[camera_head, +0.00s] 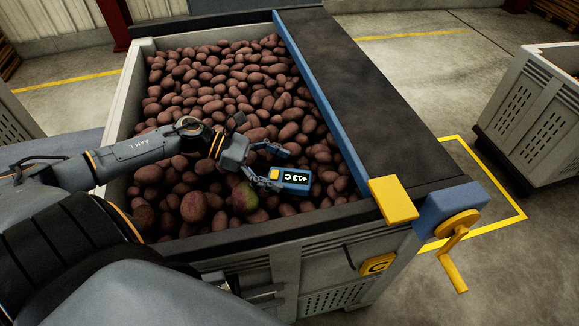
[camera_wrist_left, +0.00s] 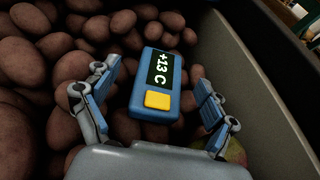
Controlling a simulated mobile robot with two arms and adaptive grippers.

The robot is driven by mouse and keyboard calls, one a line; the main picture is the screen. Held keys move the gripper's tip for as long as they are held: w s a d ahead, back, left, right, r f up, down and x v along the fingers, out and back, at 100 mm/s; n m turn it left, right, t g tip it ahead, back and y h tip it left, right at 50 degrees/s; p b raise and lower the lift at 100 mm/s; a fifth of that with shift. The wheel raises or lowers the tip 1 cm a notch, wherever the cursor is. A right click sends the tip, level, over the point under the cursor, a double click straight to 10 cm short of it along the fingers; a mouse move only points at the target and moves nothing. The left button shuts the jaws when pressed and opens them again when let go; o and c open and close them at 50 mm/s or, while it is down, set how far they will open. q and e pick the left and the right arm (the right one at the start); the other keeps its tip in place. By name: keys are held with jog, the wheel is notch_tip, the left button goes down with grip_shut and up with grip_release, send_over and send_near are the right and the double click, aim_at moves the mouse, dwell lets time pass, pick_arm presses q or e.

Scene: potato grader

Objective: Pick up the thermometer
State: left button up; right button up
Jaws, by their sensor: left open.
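The thermometer (camera_head: 291,180) is a blue box with a dark display reading "+13 C" and a yellow button. It lies on the potatoes near the front of the crate. In the left wrist view the thermometer (camera_wrist_left: 156,85) sits between the two open fingers of my left gripper (camera_wrist_left: 150,98), with gaps on both sides. In the head view my left gripper (camera_head: 272,166) is just left of the thermometer, its fingers spread. The lower finger appears close to the thermometer's yellow end; I cannot tell if they touch. My right gripper is not in view.
Red-brown potatoes (camera_head: 215,85) fill the grey crate (camera_head: 128,90) around the thermometer. The crate wall (camera_wrist_left: 245,75) rises close to one finger in the wrist view. A dark belt (camera_head: 365,100) with a blue edge and a yellow hand crank (camera_head: 455,240) are at the right.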

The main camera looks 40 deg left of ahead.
aim_at(299, 178)
pick_arm(q)
jog(key=shift+x, duration=0.75)
jog(key=p+x, duration=0.1)
jog(key=x, duration=0.2)
jog(key=shift+d+f+p, duration=0.1)
jog(key=shift+d+p, duration=0.15)
jog(key=shift+p, duration=0.05)
jog(key=shift+w+d+f, duration=0.15)
jog(key=shift+d+f, duration=0.1)
jog(key=shift+d, duration=0.1)
jog(key=c, duration=1.3)
jog(key=shift+c, duration=0.7)
